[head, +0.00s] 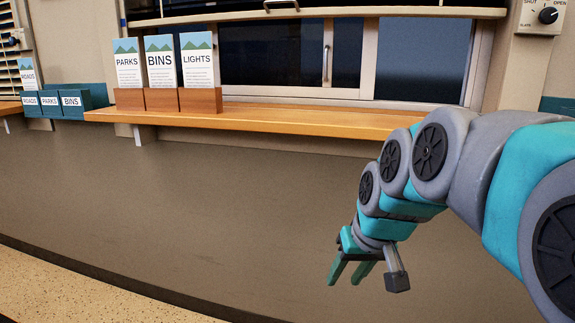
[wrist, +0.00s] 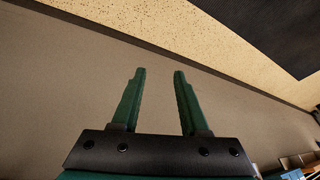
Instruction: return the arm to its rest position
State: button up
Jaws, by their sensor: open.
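My arm (head: 445,150) reaches in from the right side of the head view and bends downward in front of the wall below the counter. My gripper (head: 347,279) hangs at the arm's lower end, pointing down, with its two green fingers apart and nothing between them. In the wrist view my gripper (wrist: 160,75) also shows open and empty, with the bare brown wall behind the fingers.
A wooden counter (head: 270,120) under a window runs above my gripper. PARKS (head: 127,75), BINS (head: 160,73) and LIGHTS (head: 196,70) leaflets stand in wooden holders on it. Teal labelled boxes (head: 75,104) are at the left. Speckled floor (head: 60,285) is clear.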

jog(key=s+d+f+g+h, duration=0.1)
jog(key=s+d+f+g, duration=0.1)
jog(key=s+f, duration=0.45)
jog(key=s+d+f+m+g, duration=0.1)
jog(key=s+f+g, duration=0.15)
jog(key=s, duration=0.75)
jog(key=s+d+f+g+h, duration=0.1)
jog(key=s+d+f, duration=0.1)
jog(key=s+f, duration=0.45)
jog(key=f+b, duration=0.1)
jog(key=b, duration=0.1)
jog(key=f+b, duration=0.2)
jog(key=s+f+b, duration=0.1)
jog(key=b, duration=0.1)
jog(key=shift+a+f, duration=0.25)
jog(key=shift+f, duration=0.05)
